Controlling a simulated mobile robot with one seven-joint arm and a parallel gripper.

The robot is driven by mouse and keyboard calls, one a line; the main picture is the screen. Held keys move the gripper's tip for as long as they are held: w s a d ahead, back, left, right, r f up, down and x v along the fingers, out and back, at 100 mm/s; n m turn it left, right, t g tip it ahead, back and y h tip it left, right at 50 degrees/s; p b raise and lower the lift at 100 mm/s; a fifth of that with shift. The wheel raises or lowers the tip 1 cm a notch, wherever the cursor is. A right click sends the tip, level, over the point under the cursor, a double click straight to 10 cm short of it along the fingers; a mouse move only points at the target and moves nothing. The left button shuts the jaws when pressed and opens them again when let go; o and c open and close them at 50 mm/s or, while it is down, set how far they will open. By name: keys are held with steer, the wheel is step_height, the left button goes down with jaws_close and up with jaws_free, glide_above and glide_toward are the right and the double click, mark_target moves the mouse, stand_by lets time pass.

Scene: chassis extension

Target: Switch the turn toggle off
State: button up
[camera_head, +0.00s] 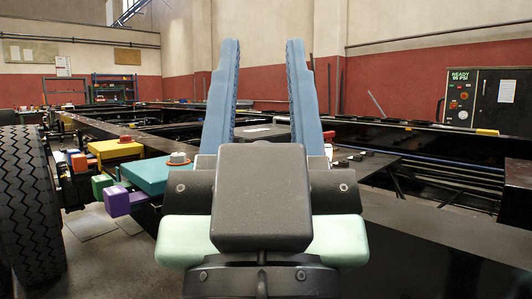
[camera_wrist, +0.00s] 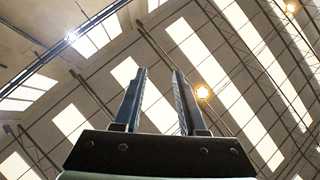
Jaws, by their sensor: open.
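A black control cabinet (camera_head: 485,118) stands at the far right of the head view, against the back wall. It has green lettering, small round controls (camera_head: 463,96) and a white sheet. Which control is the turn toggle, and how it is set, is too small to tell. My gripper (camera_head: 263,48) is in the middle of the head view, its two blue fingers pointing up and spread apart with nothing between them. It is well to the left of the cabinet and apart from it. The wrist view shows the same open fingers (camera_wrist: 160,74) against the ceiling, with no toggle in sight.
A large tyre (camera_head: 30,205) stands at the left edge. Next to it are a yellow block (camera_head: 116,150), a teal block (camera_head: 150,175) and a purple block (camera_head: 118,201). Dark chassis rails (camera_head: 400,133) run across the middle and right, between me and the cabinet.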

step_height(320, 180, up, 7)
steer(key=p, duration=0.5)
steer(key=shift+r+p, duration=0.2)
steer(key=shift+p, duration=0.1)
jaws_close()
steer(key=shift+r, duration=0.1)
